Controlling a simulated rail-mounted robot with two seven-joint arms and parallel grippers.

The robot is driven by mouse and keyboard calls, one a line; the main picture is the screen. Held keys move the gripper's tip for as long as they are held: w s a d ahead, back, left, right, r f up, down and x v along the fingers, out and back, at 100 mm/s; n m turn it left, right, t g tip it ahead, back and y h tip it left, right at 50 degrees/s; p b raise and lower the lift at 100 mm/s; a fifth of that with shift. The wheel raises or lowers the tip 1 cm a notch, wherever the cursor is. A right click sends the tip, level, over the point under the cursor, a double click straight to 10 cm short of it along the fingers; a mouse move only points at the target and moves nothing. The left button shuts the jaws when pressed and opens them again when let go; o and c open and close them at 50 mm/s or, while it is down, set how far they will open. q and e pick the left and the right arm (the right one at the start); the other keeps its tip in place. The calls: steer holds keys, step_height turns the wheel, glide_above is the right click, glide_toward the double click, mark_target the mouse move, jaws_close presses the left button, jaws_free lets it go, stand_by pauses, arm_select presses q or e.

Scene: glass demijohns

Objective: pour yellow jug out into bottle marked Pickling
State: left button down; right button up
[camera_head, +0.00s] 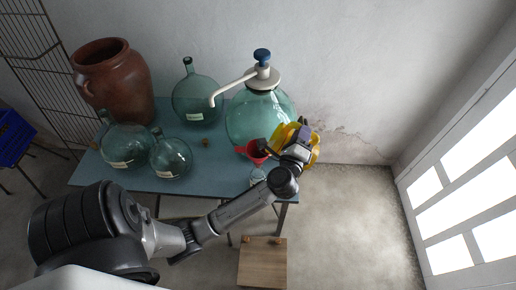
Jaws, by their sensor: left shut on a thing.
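The yellow jug (314,153) is at the right end of the table, beside the large green demijohn. My left gripper (299,142) is shut on it, and the gripper and wrist hide part of the jug. The jug appears tilted, with a dark part toward a red funnel (254,153). The funnel sits above a small clear glass vessel (258,177), which my left arm partly covers. I cannot see any liquid flowing. Several bottles carry pale labels, but the writing is too small to read, so I cannot tell which is marked Pickling. My right gripper is not in view.
On the blue table (215,178) stand a large demijohn with a pump (258,118), a round bottle (196,100), two more bottles (125,145) (170,158) and a brown urn (118,85). A wooden stool (263,265) stands in front. Floor at right is clear.

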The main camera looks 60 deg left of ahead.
mark_target(293, 127)
arm_select(q)
steer(key=shift+s+a+r, duration=0.1)
steer(key=shift+a+r, duration=0.1)
steer(key=shift+r, duration=0.05)
stand_by(0.5)
steer(key=shift+s+a+r+n, duration=0.1)
steer(key=shift+s+n, duration=0.05)
steer(key=shift+n, duration=0.25)
steer(key=shift+s+a+r, duration=0.1)
steer(key=shift+a+r, duration=0.05)
stand_by(0.7)
steer(key=shift+s+a+r+n+y, duration=0.15)
steer(key=shift+s+a+n+y, duration=0.15)
steer(key=shift+n, duration=0.1)
stand_by(0.4)
steer(key=shift+s+a+r+n, duration=0.2)
steer(key=shift+s+a+n, duration=0.1)
steer(key=shift+s+a, duration=0.1)
stand_by(0.4)
steer(key=shift+s+a+r+n+g, duration=0.2)
steer(key=shift+s+a+n+g, duration=0.1)
steer(key=shift+s+a, duration=0.05)
stand_by(0.5)
steer(key=shift+s+a+r+n, duration=0.15)
steer(key=shift+s+a+n, duration=0.15)
steer(key=shift+s, duration=0.05)
